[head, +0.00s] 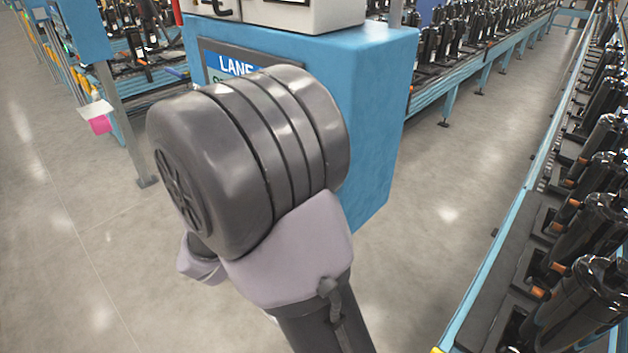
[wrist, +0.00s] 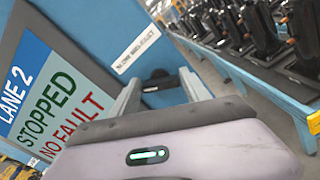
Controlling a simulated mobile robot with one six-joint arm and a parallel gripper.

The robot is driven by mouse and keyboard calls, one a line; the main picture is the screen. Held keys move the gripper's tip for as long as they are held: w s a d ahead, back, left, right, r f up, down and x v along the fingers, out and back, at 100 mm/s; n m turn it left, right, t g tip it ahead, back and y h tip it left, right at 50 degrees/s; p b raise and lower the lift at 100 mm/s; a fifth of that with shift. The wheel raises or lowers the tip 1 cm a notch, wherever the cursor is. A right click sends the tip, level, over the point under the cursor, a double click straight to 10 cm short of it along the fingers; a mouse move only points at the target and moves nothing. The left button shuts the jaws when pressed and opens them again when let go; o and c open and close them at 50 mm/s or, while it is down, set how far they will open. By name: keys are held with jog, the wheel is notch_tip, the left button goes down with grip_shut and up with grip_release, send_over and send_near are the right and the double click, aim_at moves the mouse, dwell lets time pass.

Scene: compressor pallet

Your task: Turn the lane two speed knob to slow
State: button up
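In the wrist view, a dark knob (wrist: 158,77) sits on the blue cabinet face, below a white label (wrist: 137,50) whose rotated lettering seems to read slow, med, fast. My gripper (wrist: 160,82) has its two grey fingers apart, one on each side of the knob. I cannot tell whether either finger touches it. The knob's pointer direction is too small and dark to read. In the head view my arm's wrist hides the gripper and the knob.
The lane 2 display (wrist: 52,95) reads stopped, no fault. The blue cabinet (head: 385,110) stands beyond my arm, with a light box (head: 310,14) on top. A conveyor (head: 545,220) of black compressors runs along the right. Open floor (head: 75,240) lies at the left.

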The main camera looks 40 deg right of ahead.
jog(key=shift+o, duration=1.3)
jog(key=s+a, duration=0.1)
jog(key=a, duration=1.6)
jog(key=shift+s+a, duration=0.2)
jog(key=shift+a, duration=0.05)
